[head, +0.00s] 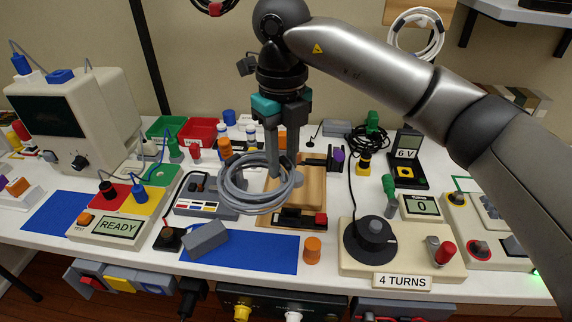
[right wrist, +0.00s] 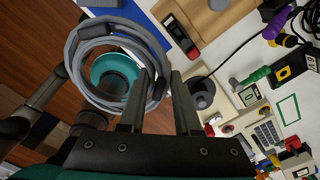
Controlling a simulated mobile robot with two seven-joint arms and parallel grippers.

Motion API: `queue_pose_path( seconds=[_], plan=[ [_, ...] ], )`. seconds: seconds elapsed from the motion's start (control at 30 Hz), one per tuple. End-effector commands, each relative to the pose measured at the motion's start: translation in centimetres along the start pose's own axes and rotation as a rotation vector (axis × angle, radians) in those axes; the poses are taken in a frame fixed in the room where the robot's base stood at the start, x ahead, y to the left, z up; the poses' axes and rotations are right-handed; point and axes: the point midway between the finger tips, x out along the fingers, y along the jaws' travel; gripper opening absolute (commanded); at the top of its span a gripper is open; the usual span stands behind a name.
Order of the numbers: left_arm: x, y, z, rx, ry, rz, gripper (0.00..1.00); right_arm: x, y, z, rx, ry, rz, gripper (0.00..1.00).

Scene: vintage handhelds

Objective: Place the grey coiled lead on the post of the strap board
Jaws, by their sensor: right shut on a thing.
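The grey coiled lead (head: 236,206) hangs in my right gripper (head: 283,172), in front of the wooden board. The right wrist view also shows the coil (right wrist: 76,78) as a loop at the left finger of the right gripper (right wrist: 156,80). I take the wooden board (head: 313,192) with dark fittings at its ends to be the strap board. It lies behind and right of the coil and is partly covered by it and the fingers. Its post cannot be made out clearly. The board also shows in the right wrist view (right wrist: 205,14). My left gripper is not in view.
A grey block (head: 206,240) and an orange cylinder (head: 312,249) are near the blue mat (head: 262,252). A crank box (head: 400,262) stands right. Red (head: 197,133) and green bins are behind. The front blue mat is mostly clear.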

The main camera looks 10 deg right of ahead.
Motion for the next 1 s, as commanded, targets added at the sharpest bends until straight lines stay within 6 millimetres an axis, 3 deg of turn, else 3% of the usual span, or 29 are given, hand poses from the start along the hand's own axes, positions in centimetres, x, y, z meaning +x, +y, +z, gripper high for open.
queue_pose_path(
  seconds=[0.17,0.6,0.87,1.0],
  plan=[
    [-0.3,-0.1,0.1,0.000,0.006,0.000,0.50,-0.8,-1.6,1.4,0.229,-0.005,0.002,0.00],
    [-0.8,-0.5,2.6,0.001,-0.010,-0.004,0.50,-2.9,-9.2,5.0,1.220,-0.006,0.006,0.00],
    [-0.8,-0.8,2.7,0.001,-0.005,-0.008,0.50,-3.2,-11.4,5.4,1.511,-0.003,0.003,0.00],
    [-0.2,-0.8,3.0,0.002,-0.011,-0.009,0.50,-1.5,-11.6,5.4,1.545,0.001,0.002,0.00]
  ],
)
